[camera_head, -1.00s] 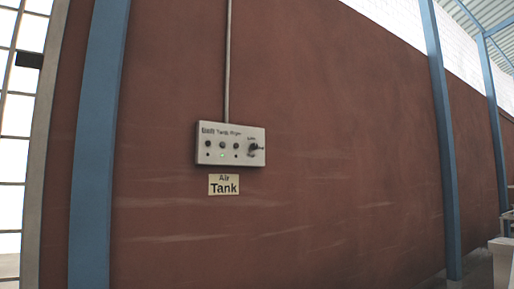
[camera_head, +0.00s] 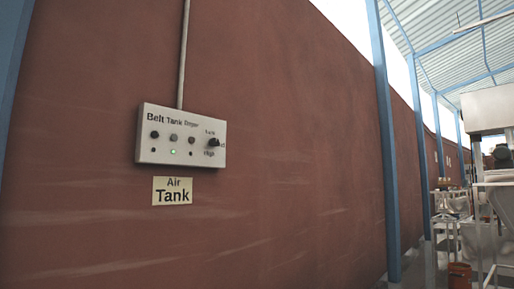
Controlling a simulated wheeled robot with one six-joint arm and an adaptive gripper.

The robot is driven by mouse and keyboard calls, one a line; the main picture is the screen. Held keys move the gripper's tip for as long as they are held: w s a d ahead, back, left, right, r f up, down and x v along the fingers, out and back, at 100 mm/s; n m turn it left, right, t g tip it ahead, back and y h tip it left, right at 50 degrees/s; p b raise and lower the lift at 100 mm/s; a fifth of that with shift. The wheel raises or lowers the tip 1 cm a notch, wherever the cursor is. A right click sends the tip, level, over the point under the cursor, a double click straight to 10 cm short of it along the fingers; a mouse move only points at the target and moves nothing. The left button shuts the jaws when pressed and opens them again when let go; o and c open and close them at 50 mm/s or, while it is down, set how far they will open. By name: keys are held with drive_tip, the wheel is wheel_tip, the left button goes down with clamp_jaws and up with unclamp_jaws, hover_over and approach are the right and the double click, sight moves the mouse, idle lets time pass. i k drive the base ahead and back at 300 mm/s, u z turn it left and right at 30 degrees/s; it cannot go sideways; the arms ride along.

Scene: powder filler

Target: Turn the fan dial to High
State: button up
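A white control box (camera_head: 180,155) is mounted on the red-brown wall, left of the middle of the view. A black dial (camera_head: 213,142) sits at its right end, with small labels around it; the lower one seems to read "High". The dial's exact pointing is too small to tell. Several small buttons are in a row left of the dial under the words "Belt Tank" and a third, unclear word. My gripper is not in view.
An "Air Tank" sign (camera_head: 172,191) hangs below the box, and a grey conduit (camera_head: 183,60) rises above it. A blue post (camera_head: 384,150) stands right of the box. The wall around the box is clear.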

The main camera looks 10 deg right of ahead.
sight(214, 142)
drive_tip(key=z, duration=0.1)
drive_tip(key=i, duration=1)
drive_tip(key=u, duration=0.35)
